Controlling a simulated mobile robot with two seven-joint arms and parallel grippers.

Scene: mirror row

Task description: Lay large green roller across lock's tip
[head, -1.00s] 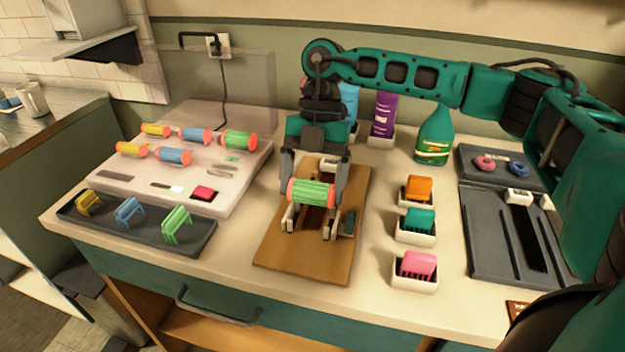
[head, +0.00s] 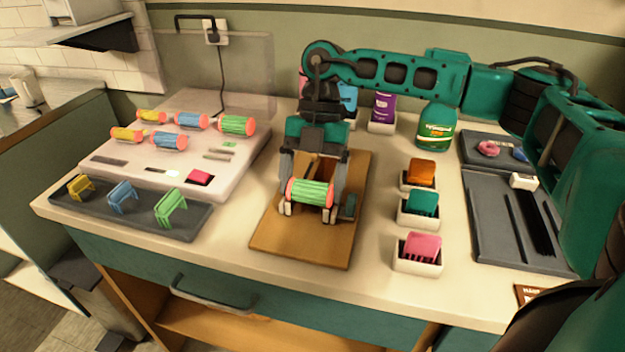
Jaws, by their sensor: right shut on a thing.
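My right gripper (head: 311,200) is shut on a large green roller (head: 312,191) with red-orange ends. It holds the roller crosswise over the wooden board (head: 298,250), near its front half. A dark brown strip (head: 325,171), perhaps the lock, shows on the board behind the roller. The gripper and roller hide most of it, so I cannot tell whether the roller touches its tip. Another large green roller (head: 237,126) lies at the right of the pale raised tray (head: 225,165). My left gripper is not in view.
Yellow and blue rollers (head: 169,141) lie on the pale tray. Coloured clips (head: 171,207) stand in a dark tray in front. White boxes (head: 418,262) with coloured combs stand right of the board. A green bottle (head: 436,130) and purple packet (head: 382,110) stand behind.

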